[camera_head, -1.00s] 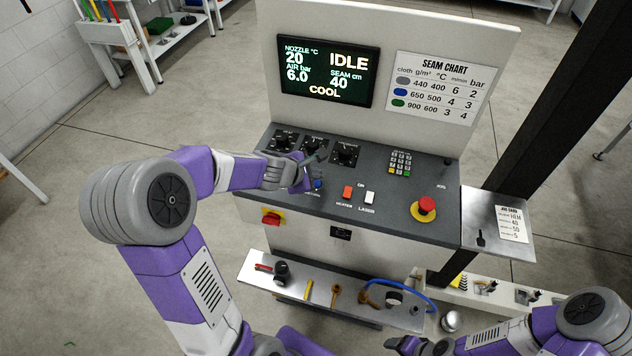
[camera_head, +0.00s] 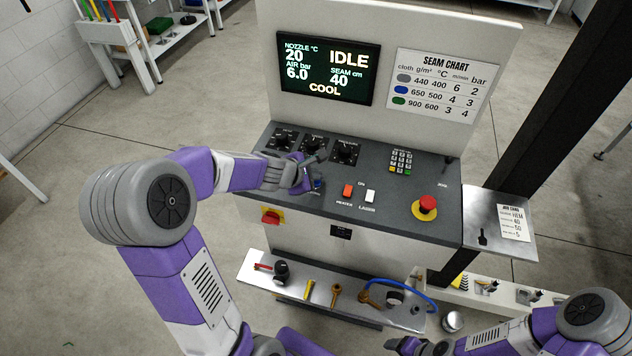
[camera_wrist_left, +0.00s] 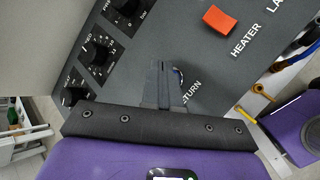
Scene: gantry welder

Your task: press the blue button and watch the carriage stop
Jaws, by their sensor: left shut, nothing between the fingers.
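The blue button (camera_head: 319,184) is on the grey sloping control panel (camera_head: 385,205), below the row of black dials and left of the red heater switch. My left gripper (camera_head: 312,171) is shut and empty, right beside the button and partly covering its surroundings. In the left wrist view the shut fingertips (camera_wrist_left: 163,66) are over the panel by the "RETURN" lettering, and mostly hide the button; contact cannot be told. The screen (camera_head: 328,68) reads IDLE and COOL. No carriage can be made out. My right gripper (camera_head: 402,344) is at the bottom edge, its jaws unclear.
Red heater switch (camera_head: 348,191), white laser switch (camera_head: 370,196), keypad (camera_head: 401,161) and red emergency button (camera_head: 427,204) share the panel. Dials (camera_head: 314,145) stand behind my gripper. A red-and-yellow rotary switch (camera_head: 271,216) is on the front face. A tool shelf (camera_head: 335,312) juts out below.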

